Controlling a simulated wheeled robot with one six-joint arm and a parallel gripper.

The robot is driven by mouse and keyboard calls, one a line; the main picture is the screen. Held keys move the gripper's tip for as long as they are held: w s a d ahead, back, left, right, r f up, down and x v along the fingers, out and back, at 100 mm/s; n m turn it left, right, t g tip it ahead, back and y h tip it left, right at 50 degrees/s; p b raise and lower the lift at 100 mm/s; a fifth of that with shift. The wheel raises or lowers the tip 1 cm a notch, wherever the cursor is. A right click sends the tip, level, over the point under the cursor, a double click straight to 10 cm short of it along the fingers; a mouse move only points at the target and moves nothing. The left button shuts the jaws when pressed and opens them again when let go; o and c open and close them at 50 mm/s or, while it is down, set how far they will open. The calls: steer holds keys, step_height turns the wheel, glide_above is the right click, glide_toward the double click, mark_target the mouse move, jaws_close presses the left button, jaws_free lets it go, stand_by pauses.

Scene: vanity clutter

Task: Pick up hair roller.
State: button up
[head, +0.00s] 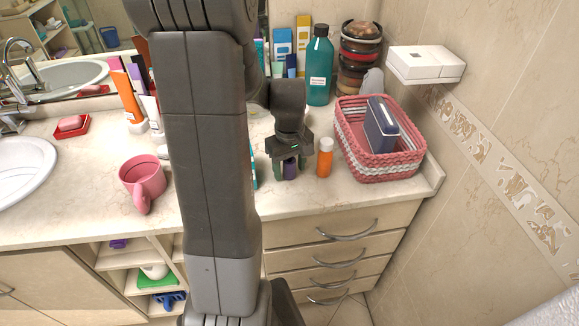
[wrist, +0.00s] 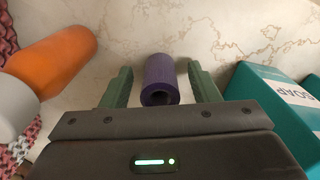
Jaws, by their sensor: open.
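The hair roller (wrist: 160,78) is a purple hollow cylinder lying on the marble counter. In the wrist view it lies between the two green fingers of my gripper (wrist: 158,85), with a gap on each side. My gripper is open and low over the counter. In the head view my gripper (head: 289,168) points down in front of the bottles, and a bit of the purple roller (head: 290,169) shows between the fingers. The rest of the roller is hidden there by the gripper.
An orange bottle (head: 324,157) stands close to the right of my gripper, with a pink and white basket (head: 378,170) beyond it. A teal soap box (wrist: 268,98) is close on the other side. A pink mug (head: 142,180) stands left of my arm.

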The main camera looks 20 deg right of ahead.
steer(key=c, duration=1)
